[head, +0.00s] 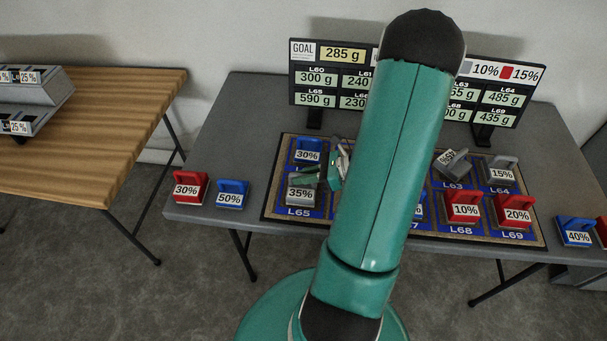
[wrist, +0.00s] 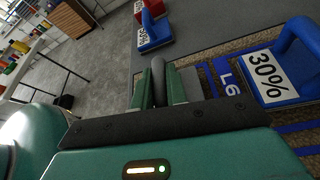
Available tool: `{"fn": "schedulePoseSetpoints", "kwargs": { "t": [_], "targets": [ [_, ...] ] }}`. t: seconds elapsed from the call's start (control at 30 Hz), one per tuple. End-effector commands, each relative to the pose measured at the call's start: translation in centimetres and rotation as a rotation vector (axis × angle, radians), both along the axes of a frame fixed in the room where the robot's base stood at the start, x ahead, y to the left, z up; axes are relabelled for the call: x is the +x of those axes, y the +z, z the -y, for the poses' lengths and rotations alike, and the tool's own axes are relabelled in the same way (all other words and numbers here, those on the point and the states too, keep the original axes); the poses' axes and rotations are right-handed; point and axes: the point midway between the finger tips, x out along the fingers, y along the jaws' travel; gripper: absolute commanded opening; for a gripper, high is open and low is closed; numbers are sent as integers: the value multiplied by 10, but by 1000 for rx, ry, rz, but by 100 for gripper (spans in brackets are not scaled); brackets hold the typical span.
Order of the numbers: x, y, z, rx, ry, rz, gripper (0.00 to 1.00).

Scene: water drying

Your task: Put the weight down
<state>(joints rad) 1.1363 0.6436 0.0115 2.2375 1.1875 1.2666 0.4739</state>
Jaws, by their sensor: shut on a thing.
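The grey 35% weight (head: 300,193) is at the L65 pad on the mat (head: 268,208), left of my arm. My gripper (head: 325,178) reaches it from the right. In the wrist view my gripper (wrist: 160,90) is shut on the grey handle (wrist: 158,68) of a weight, which appears to be this one.
The blue 30% weight (head: 308,150) stands just behind on the mat. A red 30% weight (head: 186,188) and a blue 50% weight (head: 231,194) stand left of the mat. A display board (head: 340,54) reads goal 285 g. My arm hides the mat's middle.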

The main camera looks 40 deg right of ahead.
Motion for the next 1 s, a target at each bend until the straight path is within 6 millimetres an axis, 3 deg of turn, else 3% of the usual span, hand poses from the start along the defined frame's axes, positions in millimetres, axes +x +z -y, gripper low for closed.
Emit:
{"fn": "schedulePoseSetpoints", "kwargs": {
  "t": [0.13, 0.17, 0.23, 0.27, 0.63, 1.0],
  "targets": [
    [0, -3, 0, 1, 1, 1, 0],
    [0, -3, 0, 0, 1, 0, 20],
    [0, -3, 0, 0, 1, 0, 34],
    [0, -3, 0, 0, 1, 0, 36],
    [1, 1, 2, -1, 0, 1, 36],
    [-48, 27, 47, -3, -2, 1, 36]
  ]
}}
